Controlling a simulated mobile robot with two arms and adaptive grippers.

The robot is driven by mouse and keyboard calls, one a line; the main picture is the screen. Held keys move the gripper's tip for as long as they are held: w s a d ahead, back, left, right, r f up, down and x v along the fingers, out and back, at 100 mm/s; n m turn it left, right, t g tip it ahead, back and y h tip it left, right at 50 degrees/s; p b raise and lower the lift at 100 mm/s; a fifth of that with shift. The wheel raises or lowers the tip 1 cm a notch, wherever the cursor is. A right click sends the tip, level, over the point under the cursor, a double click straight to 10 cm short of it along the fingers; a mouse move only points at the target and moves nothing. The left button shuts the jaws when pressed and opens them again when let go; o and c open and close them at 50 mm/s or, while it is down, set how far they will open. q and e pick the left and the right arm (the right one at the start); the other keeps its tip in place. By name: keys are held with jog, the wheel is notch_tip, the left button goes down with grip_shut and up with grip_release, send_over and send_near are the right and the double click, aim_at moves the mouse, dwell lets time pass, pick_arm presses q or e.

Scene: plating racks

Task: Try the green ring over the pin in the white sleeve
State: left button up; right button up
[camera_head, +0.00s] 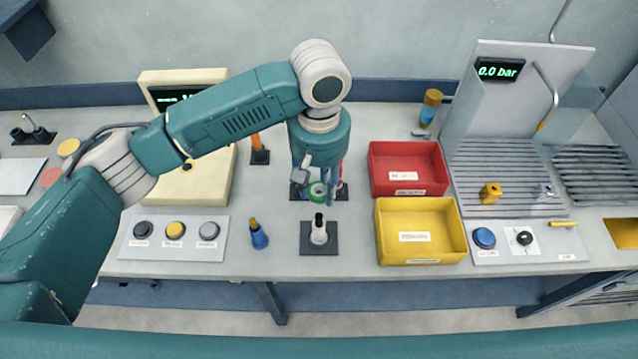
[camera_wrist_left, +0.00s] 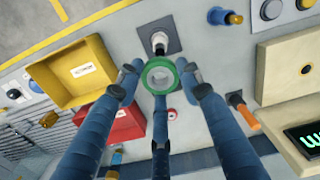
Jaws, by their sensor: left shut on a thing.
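My left gripper (camera_head: 317,188) is shut on the green ring (camera_head: 316,198) and holds it over the bench, just behind the pin in the white sleeve (camera_head: 319,232). That pin stands upright on a dark square base (camera_head: 306,246) and has a dark tip. In the left wrist view, the green ring (camera_wrist_left: 148,70) sits between the blue fingers of the left gripper (camera_wrist_left: 162,78). The white-sleeved pin (camera_wrist_left: 159,41) shows just beyond the ring's rim, beside its hole. The ring looks apart from the pin. My right gripper is out of view.
An orange pin (camera_head: 258,150) stands behind to the left; a red one (camera_head: 343,178) is partly hidden by the gripper. Red (camera_head: 376,178) and yellow (camera_head: 383,243) bins are on the right, a button panel (camera_head: 138,252) on the left.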

aim_at(319, 215)
pick_arm(q)
jog(key=shift+f, duration=4.05)
jog(key=shift+f, duration=0.3)
jog(key=shift+r, duration=0.15)
jog(key=shift+r, duration=1.9)
